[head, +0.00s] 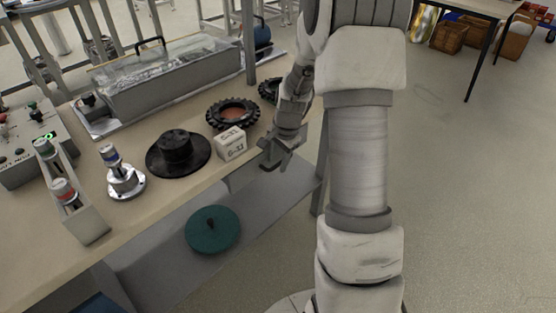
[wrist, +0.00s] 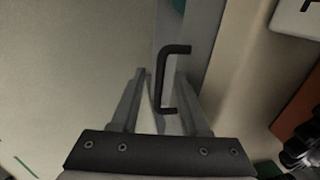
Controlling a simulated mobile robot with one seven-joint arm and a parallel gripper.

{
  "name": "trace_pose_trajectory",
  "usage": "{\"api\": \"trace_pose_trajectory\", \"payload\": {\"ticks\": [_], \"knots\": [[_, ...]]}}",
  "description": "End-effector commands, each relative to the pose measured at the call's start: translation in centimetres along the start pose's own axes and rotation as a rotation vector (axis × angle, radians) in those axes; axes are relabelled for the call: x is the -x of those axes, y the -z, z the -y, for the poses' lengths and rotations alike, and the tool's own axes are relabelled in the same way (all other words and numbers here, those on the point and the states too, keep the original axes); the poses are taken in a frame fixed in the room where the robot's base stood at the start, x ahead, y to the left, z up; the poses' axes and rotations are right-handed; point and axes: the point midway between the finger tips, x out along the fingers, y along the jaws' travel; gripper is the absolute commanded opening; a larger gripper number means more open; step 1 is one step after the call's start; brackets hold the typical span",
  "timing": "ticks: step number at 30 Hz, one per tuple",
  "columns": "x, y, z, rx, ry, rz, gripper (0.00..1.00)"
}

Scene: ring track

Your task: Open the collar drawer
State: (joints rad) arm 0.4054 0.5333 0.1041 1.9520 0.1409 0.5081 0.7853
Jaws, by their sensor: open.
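My gripper (head: 276,166) is at the front edge of the bench, low and beside the white box, with its jaws open. In the wrist view its two fingers (wrist: 161,74) point toward a dark bent bar handle (wrist: 163,70) on a grey drawer front (wrist: 203,38). The handle appears between the fingertips, with a gap to the fingers on both sides; I cannot tell how deep it sits between them. In the head view the grey drawer (head: 243,175) lies under the bench top, and my gripper hides its handle.
A white box (head: 231,144), a black flanged hub (head: 178,153), a toothed ring (head: 232,113) and a chrome flange (head: 124,182) stand on the bench (head: 140,220). A green disc (head: 212,229) lies on the lower shelf. The floor (head: 470,180) to the right is clear.

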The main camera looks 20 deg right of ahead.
Motion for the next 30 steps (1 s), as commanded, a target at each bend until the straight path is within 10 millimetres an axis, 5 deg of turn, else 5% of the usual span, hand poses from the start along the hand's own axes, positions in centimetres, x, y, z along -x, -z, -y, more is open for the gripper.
{"api": "trace_pose_trajectory", "payload": {"ticks": [9, 30], "knots": [[0.04, -0.01, 0.00, 0.001, 0.000, 0.000, 0.00], [0.06, -0.01, 0.01, 0.001, 0.000, 0.000, 0.00]]}}
